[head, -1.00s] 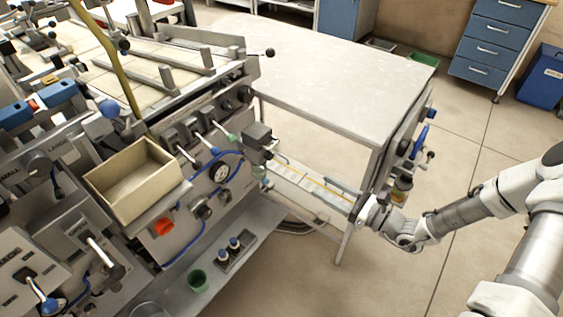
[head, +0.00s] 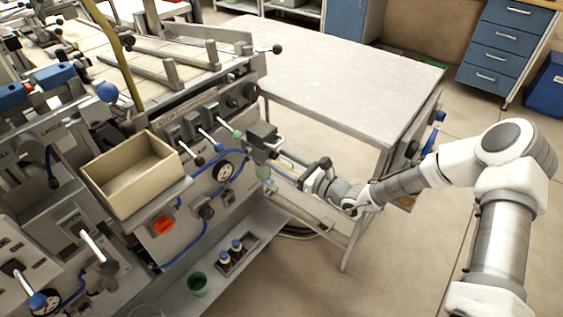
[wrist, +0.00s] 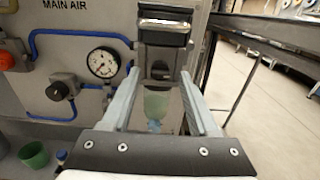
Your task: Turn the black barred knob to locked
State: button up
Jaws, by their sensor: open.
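A dark knob (head: 206,212) sits on the grey machine panel below the pressure gauge (head: 222,171). In the wrist view, a dark blocky knob (wrist: 60,88) is left of the gauge (wrist: 103,63), with blue hose around it. Its bar and setting are too small to read, and I cannot tell for certain that it is the barred knob. My gripper (wrist: 161,76) is open and empty. Its fingers point at the dark unit (wrist: 163,35) with a greenish bowl, right of the gauge. In the head view my gripper (head: 296,172) is right of the panel, apart from the knob.
An orange-red button (head: 163,226) and a beige bin (head: 131,174) are left on the machine. Levers (head: 210,135) stick out above the gauge. A lower shelf holds a green cup (head: 198,284) and small bottles (head: 230,250). A grey table (head: 350,68) stands behind my arm.

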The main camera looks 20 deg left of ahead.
grip_shut()
dwell(0.3)
jog(key=shift+n, duration=0.3)
jog(key=n+b, duration=0.1)
jog(key=n, duration=0.5)
jog(key=n+b, duration=0.1)
jog(key=n, duration=0.6)
jog(key=shift+w+n, duration=0.2)
jog(key=shift+n, duration=0.1)
jog(key=shift+n+b, duration=1.5)
jog(key=shift+n, duration=0.2)
jog(key=shift+d+r, duration=0.1)
jog(key=shift+r, duration=0.05)
